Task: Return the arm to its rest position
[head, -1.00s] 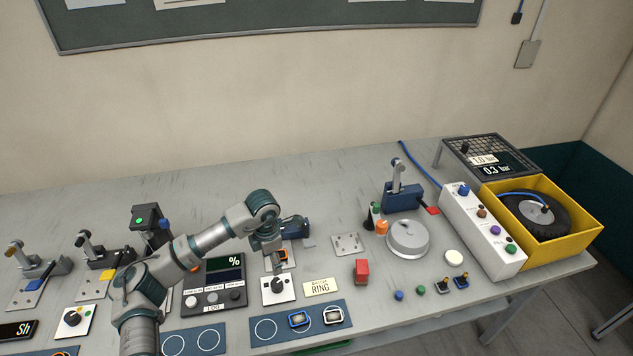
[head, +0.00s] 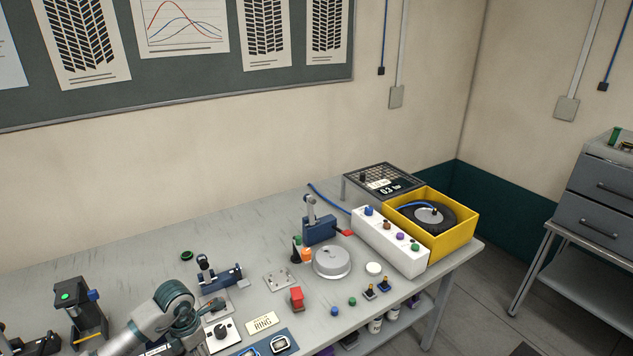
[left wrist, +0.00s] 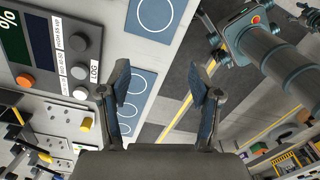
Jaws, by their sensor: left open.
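My left arm (head: 155,325) enters at the lower left of the head view, bent low over the bench beside the dial panel (head: 221,332). Its fingers cannot be made out there. In the left wrist view my left gripper (left wrist: 160,80) is open, with nothing between its two fingers. Beyond the fingers are a blue mat with white rings (left wrist: 133,95) and the floor past the bench edge. My right gripper is not visible in either view.
A toggle clamp (head: 220,275) stands behind the dial panel. A red block (head: 297,299), a round grey disc (head: 332,262), a white button box (head: 392,240) and a yellow crate (head: 456,237) with a tyre are to the right. The LOG panel (left wrist: 62,45) lies left of the gripper.

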